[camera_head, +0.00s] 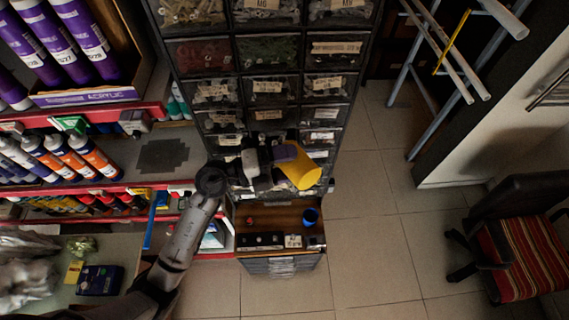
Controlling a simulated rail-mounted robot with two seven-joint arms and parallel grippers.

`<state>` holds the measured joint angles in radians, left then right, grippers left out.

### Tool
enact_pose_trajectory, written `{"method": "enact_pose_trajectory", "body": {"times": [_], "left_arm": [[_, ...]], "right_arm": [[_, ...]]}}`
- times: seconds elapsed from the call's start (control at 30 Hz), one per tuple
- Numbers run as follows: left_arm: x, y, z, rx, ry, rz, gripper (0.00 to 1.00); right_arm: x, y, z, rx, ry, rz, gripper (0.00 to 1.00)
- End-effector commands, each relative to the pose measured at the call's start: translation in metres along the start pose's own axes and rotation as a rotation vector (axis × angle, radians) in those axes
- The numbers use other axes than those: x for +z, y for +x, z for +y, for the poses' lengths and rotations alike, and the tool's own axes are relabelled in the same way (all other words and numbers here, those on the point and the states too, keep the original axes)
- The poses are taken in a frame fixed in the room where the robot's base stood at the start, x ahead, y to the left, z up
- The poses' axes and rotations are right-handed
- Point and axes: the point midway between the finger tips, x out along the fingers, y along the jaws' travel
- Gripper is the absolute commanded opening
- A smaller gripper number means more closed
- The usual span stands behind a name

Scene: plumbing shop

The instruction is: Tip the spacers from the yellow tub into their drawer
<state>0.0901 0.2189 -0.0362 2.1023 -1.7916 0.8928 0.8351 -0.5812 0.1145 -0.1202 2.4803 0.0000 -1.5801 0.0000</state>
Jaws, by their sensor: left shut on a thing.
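The yellow tub (304,174) is held in the air in front of the drawer cabinet (236,62). It lies tilted well over to one side. My left gripper (284,160) is shut on the tub at its left side. I cannot see into the tub, so the spacers do not show. The cabinet has rows of dark, clear-fronted drawers with small paper labels, most too small to read. The arm and tub hide part of the lower drawers, and I cannot tell which drawer is for the spacers. My right gripper is not in view.
Shelves with bottles and tubes (62,155) stand at the left. A striped chair (520,255) and ladder-like rails (440,75) are at the right. The tiled floor between is clear.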

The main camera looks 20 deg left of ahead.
Motion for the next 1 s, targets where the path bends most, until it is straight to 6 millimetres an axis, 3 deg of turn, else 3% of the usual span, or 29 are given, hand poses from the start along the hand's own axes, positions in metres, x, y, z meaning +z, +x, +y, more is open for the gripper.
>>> {"method": "enact_pose_trajectory", "body": {"times": [0.03, 0.2, 0.23, 0.4, 0.7, 1.0], "left_arm": [[-0.001, 0.0, 0.005, 0.018, 0.052, 0.001, 0.47], [-0.007, 0.003, 0.003, 0.089, 0.223, 0.004, 0.47], [-0.009, 0.003, -0.007, 0.11, 0.261, 0.005, 0.47], [-0.013, 0.005, -0.012, 0.196, 0.471, 0.009, 0.47], [-0.022, 0.009, -0.02, 0.356, 0.864, 0.017, 0.47], [-0.015, 0.006, -0.022, 0.549, 1.338, 0.024, 0.47]], "right_arm": [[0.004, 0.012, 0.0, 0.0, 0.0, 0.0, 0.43], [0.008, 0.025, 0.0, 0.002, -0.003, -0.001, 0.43], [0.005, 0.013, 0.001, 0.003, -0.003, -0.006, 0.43], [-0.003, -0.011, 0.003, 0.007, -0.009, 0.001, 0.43], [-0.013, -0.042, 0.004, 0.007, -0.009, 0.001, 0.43], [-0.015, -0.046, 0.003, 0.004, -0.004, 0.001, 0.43]]}}
